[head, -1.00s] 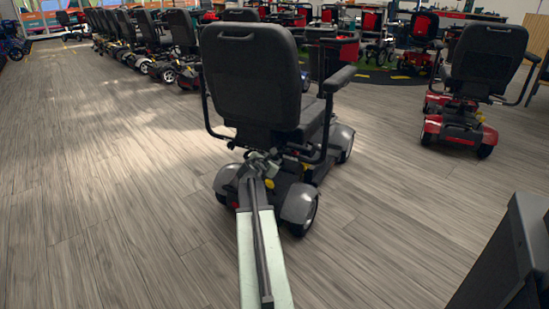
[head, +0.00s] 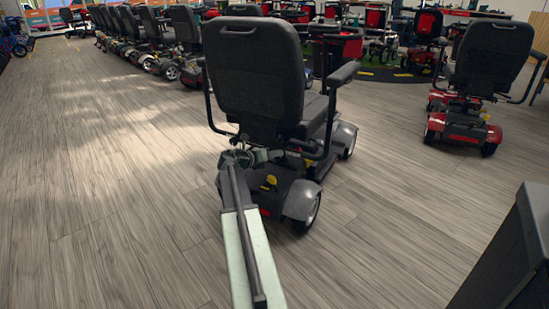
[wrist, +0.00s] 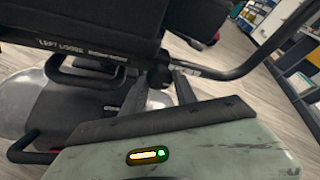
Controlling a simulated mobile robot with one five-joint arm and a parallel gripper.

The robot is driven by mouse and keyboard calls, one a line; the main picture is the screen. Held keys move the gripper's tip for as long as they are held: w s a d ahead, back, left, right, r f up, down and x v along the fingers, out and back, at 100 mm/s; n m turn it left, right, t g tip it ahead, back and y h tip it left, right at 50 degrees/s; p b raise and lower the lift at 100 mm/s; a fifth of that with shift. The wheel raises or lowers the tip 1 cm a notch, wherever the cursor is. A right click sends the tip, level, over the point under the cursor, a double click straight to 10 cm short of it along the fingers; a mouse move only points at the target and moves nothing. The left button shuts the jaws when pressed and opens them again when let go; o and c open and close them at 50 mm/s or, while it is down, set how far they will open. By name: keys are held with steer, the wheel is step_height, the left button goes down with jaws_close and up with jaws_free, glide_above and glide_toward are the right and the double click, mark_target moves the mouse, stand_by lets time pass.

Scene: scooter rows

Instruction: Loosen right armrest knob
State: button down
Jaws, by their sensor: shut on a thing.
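The black mobility scooter (head: 255,80) stands with its seat back toward me, its armrests at both sides. My gripper (head: 243,157) reaches in low behind the seat, left of the picture's seat centre. In the wrist view my gripper (wrist: 162,92) has its dark fingers on either side of a small round black knob (wrist: 159,75), shut on it. The knob sits under the seat edge, beside a black armrest tube (wrist: 245,70) running off to the right. A label partly reading "LEFT LOOSE" is left of it. The fingertips' exact contact is hard to see.
A red scooter (head: 465,128) stands to the right. A dark box-like object (head: 510,255) is at the lower right. Rows of scooters line the back. The wood floor (head: 100,190) on the left is clear. The scooter's grey rear fender (head: 302,200) is close to my arm.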

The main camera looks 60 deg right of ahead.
steer(key=shift+f+n+g+h+b, duration=0.3)
steer(key=shift+n+g+b, duration=0.5)
steer(key=shift+n, duration=0.3)
steer(key=shift+n+g+b, duration=0.4)
steer(key=shift+n+b, duration=0.15)
steer(key=shift+n, duration=0.15)
steer(key=shift+r+h, duration=0.1)
steer(key=shift+h, duration=0.2)
steer(key=shift+d, duration=0.1)
steer(key=c, duration=1)
jaws_free()
steer(key=shift+o, duration=0.2)
steer(key=shift+w, duration=0.1)
steer(key=p+v, duration=0.1)
steer(key=v, duration=0.6)
steer(key=shift+a, duration=0.4)
steer(key=shift+w+a+r+p, duration=0.1)
steer(key=shift+r+p, duration=0.05)
steer(key=shift+p, duration=0.15)
